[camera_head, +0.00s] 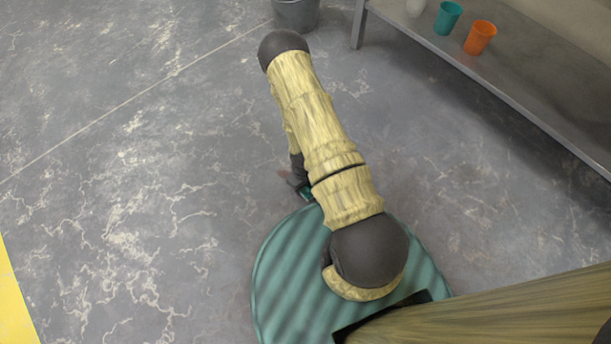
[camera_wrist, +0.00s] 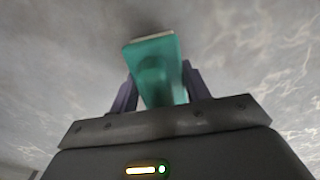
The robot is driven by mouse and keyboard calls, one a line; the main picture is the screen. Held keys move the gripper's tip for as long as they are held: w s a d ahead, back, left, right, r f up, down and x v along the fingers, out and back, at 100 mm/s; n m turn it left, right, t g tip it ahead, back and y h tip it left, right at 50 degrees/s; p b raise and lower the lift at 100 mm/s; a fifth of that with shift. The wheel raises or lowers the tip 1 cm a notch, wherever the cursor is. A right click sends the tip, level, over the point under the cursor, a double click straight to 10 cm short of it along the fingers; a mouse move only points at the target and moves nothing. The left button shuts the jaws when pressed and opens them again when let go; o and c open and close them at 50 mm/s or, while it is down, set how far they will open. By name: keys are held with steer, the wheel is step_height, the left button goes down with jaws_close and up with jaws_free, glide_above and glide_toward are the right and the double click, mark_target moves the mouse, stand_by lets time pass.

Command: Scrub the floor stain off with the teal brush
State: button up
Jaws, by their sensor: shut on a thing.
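My gripper (camera_wrist: 160,88) is shut on the teal brush (camera_wrist: 158,72), with one dark finger on each side of it in the wrist view. The brush's far end has a pale edge close to the grey floor. In the head view my gripper (camera_head: 298,178) hangs low beside my base, mostly behind my arm, and only a small teal piece of the brush (camera_head: 306,193) shows. A faint reddish-brown floor stain (camera_head: 284,174) shows by the gripper; its full extent is hidden by my arm. Whether the bristles touch the floor I cannot tell.
A grey metal shelf (camera_head: 500,85) along the upper right holds a teal cup (camera_head: 447,18), an orange cup (camera_head: 480,37) and a whitish cup (camera_head: 415,7). A grey bucket (camera_head: 296,14) stands at the top. A yellow strip (camera_head: 14,300) lies lower left. The left floor is clear.

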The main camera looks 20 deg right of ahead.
steer(key=r+p, duration=0.1)
steer(key=r, duration=0.1)
steer(key=r+p, duration=0.4)
steer(key=shift+w+r, duration=0.25)
steer(key=shift+s+a, duration=0.1)
steer(key=shift+r, duration=0.1)
steer(key=w+a+r+m+p, duration=0.1)
steer(key=w+r+p, duration=0.3)
steer(key=r, duration=0.9)
steer(key=w+a+r+m+p, duration=0.1)
steer(key=w+r+p, duration=0.2)
steer(key=r, duration=1)
steer(key=w+a+r+m+p, duration=0.1)
steer(key=w+r+p, duration=0.3)
steer(key=r+p, duration=0.4)
step_height(320, 180, up, 6)
steer(key=shift+w+r+m, duration=0.1)
steer(key=shift+w+m, duration=0.2)
steer(key=shift+m, duration=0.1)
